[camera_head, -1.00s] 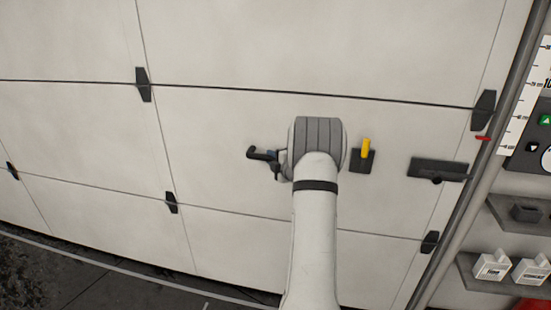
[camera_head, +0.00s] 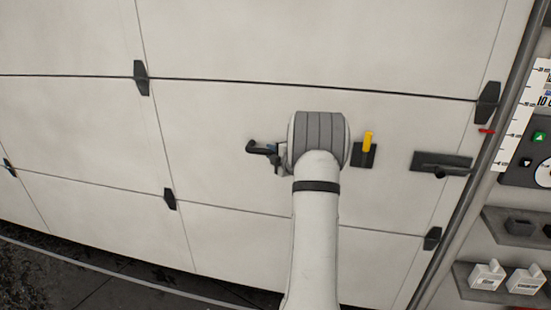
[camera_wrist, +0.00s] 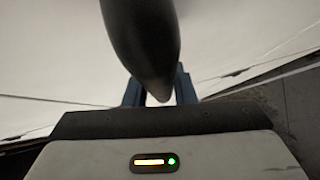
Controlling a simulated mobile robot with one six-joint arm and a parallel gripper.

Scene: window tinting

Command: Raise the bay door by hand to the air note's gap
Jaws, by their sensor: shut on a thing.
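The bay door (camera_head: 250,130) is a pale, panelled door filling most of the head view. My gripper (camera_head: 274,156) is at a dark pull handle (camera_head: 256,149) on its middle panel, mostly hidden behind my wrist. In the wrist view, my gripper (camera_wrist: 158,98) has its blue fingers on either side of the dark handle (camera_wrist: 142,40) and is shut on it. A red pointer (camera_head: 486,130) at the door's right edge lies beside the lower part of a white scale (camera_head: 524,120). The scale marks are too small to read surely. No legible air note shows.
A yellow-handled latch (camera_head: 367,142) and a dark bolt plate (camera_head: 441,164) sit right of my gripper. Beyond the door's rail are a control panel (camera_head: 530,155) with a green button and shelves with small white boxes (camera_head: 487,275). Dark floor (camera_head: 95,290) shows at lower left.

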